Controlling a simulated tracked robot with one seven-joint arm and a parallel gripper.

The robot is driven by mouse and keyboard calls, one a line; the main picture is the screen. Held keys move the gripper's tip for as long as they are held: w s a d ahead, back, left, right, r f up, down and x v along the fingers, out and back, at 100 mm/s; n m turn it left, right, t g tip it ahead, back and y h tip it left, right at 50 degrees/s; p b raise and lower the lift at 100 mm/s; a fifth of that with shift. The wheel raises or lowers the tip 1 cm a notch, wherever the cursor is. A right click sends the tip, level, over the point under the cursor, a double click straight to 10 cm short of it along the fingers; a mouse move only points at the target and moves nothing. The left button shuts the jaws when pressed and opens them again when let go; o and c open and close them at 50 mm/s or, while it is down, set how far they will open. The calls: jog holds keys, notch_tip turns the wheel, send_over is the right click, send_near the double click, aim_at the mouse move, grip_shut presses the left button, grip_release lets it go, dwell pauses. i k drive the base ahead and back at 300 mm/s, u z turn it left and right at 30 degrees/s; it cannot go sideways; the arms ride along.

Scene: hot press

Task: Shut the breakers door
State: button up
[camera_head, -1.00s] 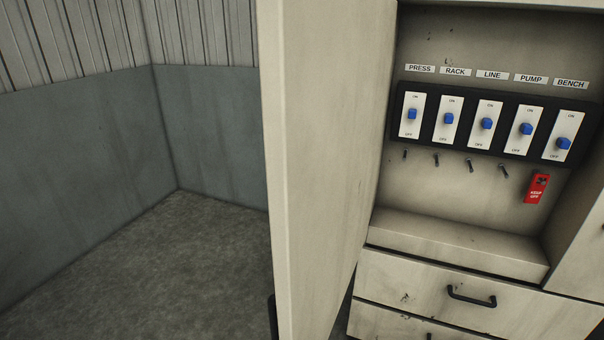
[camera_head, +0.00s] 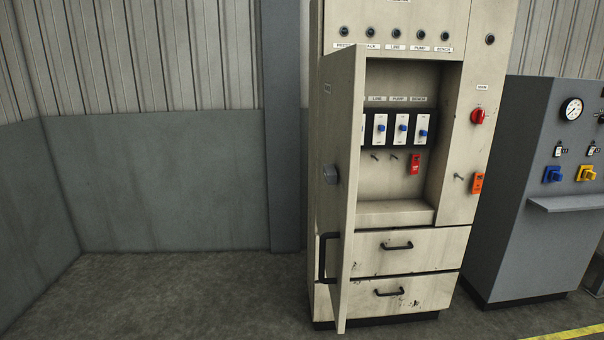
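The breakers door (camera_head: 342,200) is a tall cream panel hinged on the left side of the cream cabinet (camera_head: 460,140). It stands open, swung out toward me, and its edge faces the camera. The open recess (camera_head: 390,187) shows white breakers with blue switches (camera_head: 402,128) and a red tag (camera_head: 414,164) on a peg. The door hides the breakers at the left. My gripper is not in view.
Two drawers with dark handles (camera_head: 397,246) sit below the recess. A grey console (camera_head: 530,160) stands to the right. The floor (camera_head: 170,300) at the left is clear.

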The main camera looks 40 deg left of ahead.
aim_at(342, 72)
jog(key=u, duration=0.05)
jog(key=k, duration=0.4)
jog(key=u, duration=1.25)
jog(key=i, duration=1)
jog(key=k, duration=1.3)
jog(key=u, duration=0.2)
jog(key=i, duration=0.4)
jog(key=u, duration=0.35)
